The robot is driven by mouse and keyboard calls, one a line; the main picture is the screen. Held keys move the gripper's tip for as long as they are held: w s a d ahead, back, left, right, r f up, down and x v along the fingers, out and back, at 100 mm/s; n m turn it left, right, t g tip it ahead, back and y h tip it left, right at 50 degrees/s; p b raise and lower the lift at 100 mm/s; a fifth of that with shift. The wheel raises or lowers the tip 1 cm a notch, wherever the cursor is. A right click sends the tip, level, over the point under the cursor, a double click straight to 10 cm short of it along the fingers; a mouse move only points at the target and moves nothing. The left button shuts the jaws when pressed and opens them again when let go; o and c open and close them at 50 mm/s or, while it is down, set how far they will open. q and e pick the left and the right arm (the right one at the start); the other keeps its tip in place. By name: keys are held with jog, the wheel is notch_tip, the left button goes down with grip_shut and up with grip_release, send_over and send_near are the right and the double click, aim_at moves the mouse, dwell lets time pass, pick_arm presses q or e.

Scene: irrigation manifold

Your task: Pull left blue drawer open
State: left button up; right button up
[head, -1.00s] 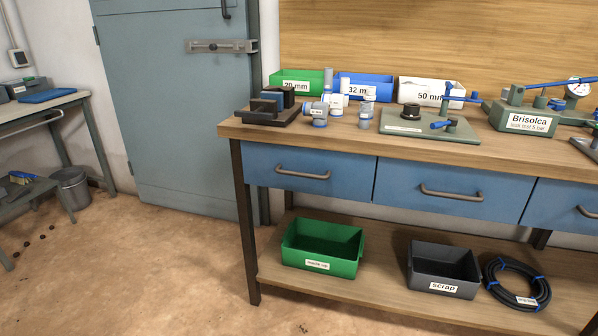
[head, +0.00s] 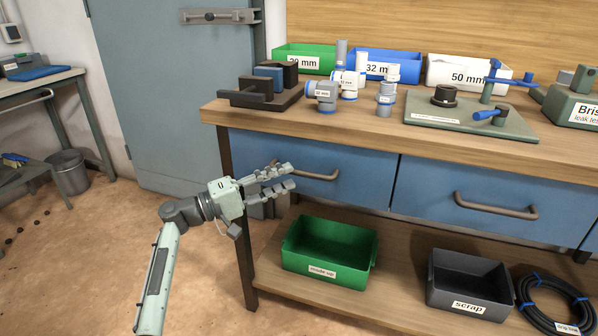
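The left blue drawer (head: 350,188) is under the workbench top, its front flush with the bench, and looks shut. My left gripper (head: 291,176) reaches in from the left in front of this drawer, fingers pointing right toward the handle's left end. Its two fingers are apart with nothing seen between them. My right gripper is not in view.
A second blue drawer (head: 470,200) with a handle is to the right. The bench top (head: 385,128) holds fittings, bins and fixtures. A green bin (head: 330,258), a scrap bin (head: 468,284) and a coiled hose (head: 555,305) sit on the lower shelf.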

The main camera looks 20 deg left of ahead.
aim_at(298, 171)
pick_arm(q)
jog(key=shift+x, duration=2.2)
jog(key=shift+c, duration=0.6)
jog(key=shift+f, duration=0.1)
grip_shut()
